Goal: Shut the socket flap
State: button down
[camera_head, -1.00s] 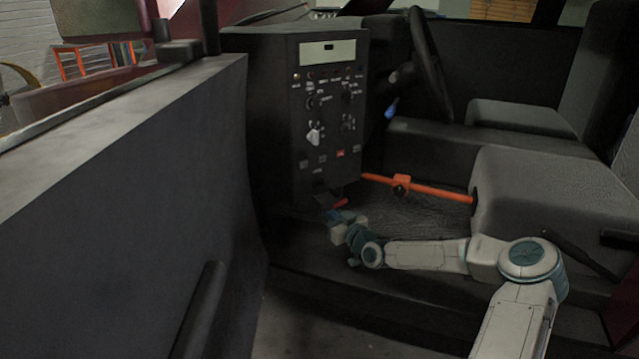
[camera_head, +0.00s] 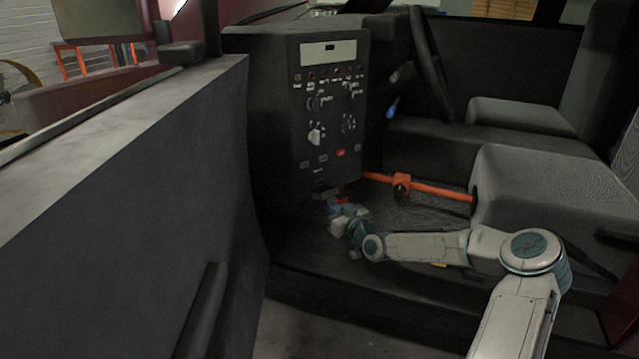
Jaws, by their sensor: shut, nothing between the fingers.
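The socket flap (camera_head: 325,193) is a small dark piece at the bottom edge of the black control box (camera_head: 275,110). It seems to stick out from the box's lower front, but its exact angle is too small to tell. My gripper (camera_head: 334,207) is just below the flap, its fingers pointing up toward it. The fingers are shut and empty. I cannot tell whether they touch the flap. A small red part (camera_head: 341,200) shows right beside the fingertips. The socket itself is not clearly visible.
An orange bar (camera_head: 435,190) runs from the box to the grey seat (camera_head: 540,200), just right of my gripper. The open door (camera_head: 120,200) fills the left side. A steering wheel (camera_head: 430,65) stands behind. The footwell floor below is clear.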

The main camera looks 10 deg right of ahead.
aim_at(331, 196)
jog(key=shift+s+d+r+p, duration=0.15)
jog(key=shift+r+p, duration=0.25)
jog(key=shift+r, duration=0.4)
jog(key=shift+s+a+r+p, duration=0.1)
jog(key=shift+r+p, duration=0.3)
jog(key=shift+r, duration=0.4)
jog(key=shift+w+r, duration=0.3)
jog(key=shift+w, duration=0.1)
jog(key=shift+w+a+b, duration=0.35)
jog(key=shift+w+a, duration=0.1)
jog(key=shift+w, duration=0.1)
jog(key=shift+s, duration=0.1)
